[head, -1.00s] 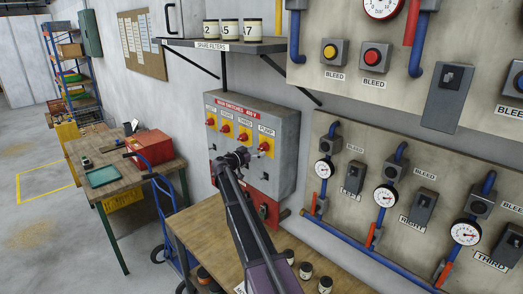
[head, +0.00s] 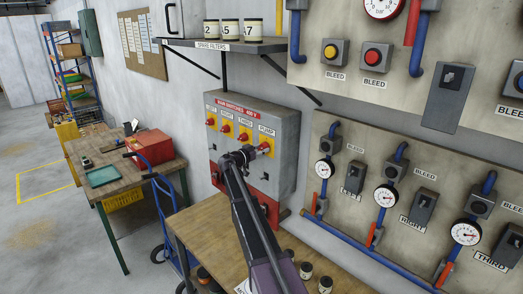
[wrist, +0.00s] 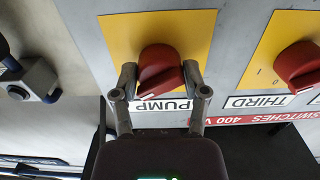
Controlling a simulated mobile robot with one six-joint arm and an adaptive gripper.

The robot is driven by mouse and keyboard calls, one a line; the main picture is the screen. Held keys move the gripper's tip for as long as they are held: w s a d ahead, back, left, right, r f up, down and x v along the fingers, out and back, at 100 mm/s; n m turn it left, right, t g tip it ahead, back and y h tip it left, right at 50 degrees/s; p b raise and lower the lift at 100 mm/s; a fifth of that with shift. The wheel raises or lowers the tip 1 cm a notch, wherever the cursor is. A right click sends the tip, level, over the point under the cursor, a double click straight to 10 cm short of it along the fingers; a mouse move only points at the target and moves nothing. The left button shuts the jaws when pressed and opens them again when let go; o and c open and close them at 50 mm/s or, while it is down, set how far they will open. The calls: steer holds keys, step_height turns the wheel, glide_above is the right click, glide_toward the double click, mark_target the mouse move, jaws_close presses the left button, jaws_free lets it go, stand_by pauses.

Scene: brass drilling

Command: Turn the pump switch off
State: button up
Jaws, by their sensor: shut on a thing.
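The pump switch is a red rotary knob on a yellow plate, at the right end of the row on the grey main switches box (head: 283,165). In the wrist view the pump knob (wrist: 160,65) sits between my two fingers, above its PUMP label (wrist: 165,104). The knob also shows in the head view (head: 265,147), partly hidden by my gripper (head: 255,151). My gripper (wrist: 160,78) is shut on the knob, with one finger on each side. The knob looks slanted, with its white mark toward the lower left in the wrist view.
The THIRD switch (wrist: 300,65) is close beside the pump switch. More red switches are further left on the box. A shelf of spare filters (head: 225,45) hangs above. A wooden bench (head: 215,235) with jars stands below. Gauge panels (head: 400,190) fill the right.

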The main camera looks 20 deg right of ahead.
steer(key=shift+n, duration=0.3)
steer(key=n, duration=0.5)
steer(key=shift+n, duration=0.3)
steer(key=n, duration=0.5)
steer(key=shift+d+r+n, duration=0.1)
steer(key=shift+n, duration=0.3)
steer(key=o, duration=1.1)
steer(key=shift+s, duration=0.1)
steer(key=shift+o, duration=0.2)
steer(key=v, duration=1.2)
